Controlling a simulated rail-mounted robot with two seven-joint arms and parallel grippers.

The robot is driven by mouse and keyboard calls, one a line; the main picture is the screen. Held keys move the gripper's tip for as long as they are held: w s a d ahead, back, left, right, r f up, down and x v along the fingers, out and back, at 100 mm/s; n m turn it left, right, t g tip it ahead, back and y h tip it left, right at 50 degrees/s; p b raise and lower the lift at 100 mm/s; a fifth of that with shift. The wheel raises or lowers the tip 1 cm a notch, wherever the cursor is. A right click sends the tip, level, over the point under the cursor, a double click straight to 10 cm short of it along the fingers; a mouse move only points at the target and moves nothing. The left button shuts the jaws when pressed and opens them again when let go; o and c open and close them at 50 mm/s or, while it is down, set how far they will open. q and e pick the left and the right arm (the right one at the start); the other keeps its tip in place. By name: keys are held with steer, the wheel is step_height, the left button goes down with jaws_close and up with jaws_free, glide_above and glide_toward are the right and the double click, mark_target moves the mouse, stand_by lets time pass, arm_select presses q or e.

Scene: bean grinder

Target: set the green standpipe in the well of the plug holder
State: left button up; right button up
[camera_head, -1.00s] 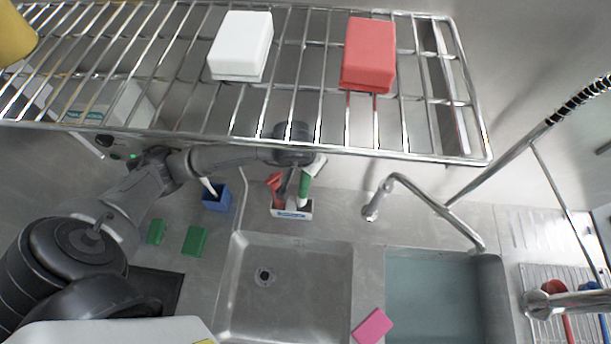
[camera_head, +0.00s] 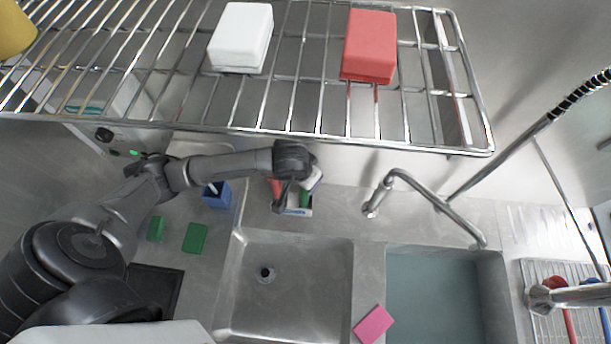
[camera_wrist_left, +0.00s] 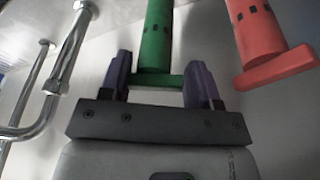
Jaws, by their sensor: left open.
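The plug holder (camera_head: 297,211) is a small white tray behind the left basin, partly hidden by my left arm. The green standpipe (camera_head: 304,192) shows as a thin green strip at the holder; I cannot tell whether it is seated in a well. In the left wrist view the green standpipe (camera_wrist_left: 156,38) stands between the spread fingers of my left gripper (camera_wrist_left: 152,72), its flanged end near the palm. My left gripper (camera_head: 280,207) is open at the holder. A red standpipe (camera_head: 275,187) is beside the green one and also shows in the wrist view (camera_wrist_left: 262,38).
A wire shelf (camera_head: 300,133) with a white block (camera_head: 241,38) and a red block (camera_head: 369,45) hangs above. A blue cup (camera_head: 217,196) stands left of the holder. The faucet (camera_head: 420,190) is to the right. The left basin (camera_head: 290,300) is empty.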

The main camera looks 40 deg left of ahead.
arm_select(q)
steer(key=p+v, duration=0.2)
steer(key=v, duration=0.4)
steer(key=s+d+r+n+h, duration=0.25)
steer(key=d+h, duration=0.25)
steer(key=d, duration=0.3)
steer(key=s+d+r+n+h, duration=0.1)
steer(key=s+d+n+h, duration=0.15)
steer(key=d+h, duration=0.35)
step_height(320, 180, up, 13)
steer(key=w+d+n+t+h, duration=0.25)
steer(key=n+t+h, duration=0.6)
steer(key=n, duration=1.15)
steer(key=w+a+f+n+t+y, duration=0.1)
steer(key=a+f+n+t+y, duration=0.4)
steer(key=n+y, duration=0.75)
steer(key=a+f+n+t+y, duration=0.2)
steer(key=a+n+y, duration=0.5)
steer(key=n, duration=1)
steer(key=s+f+n+g, duration=1.4)
steer(key=s+f+g, duration=0.1)
steer(key=s+f, duration=0.2)
steer(key=shift+s+n, duration=0.15)
steer(key=shift+n, duration=0.2)
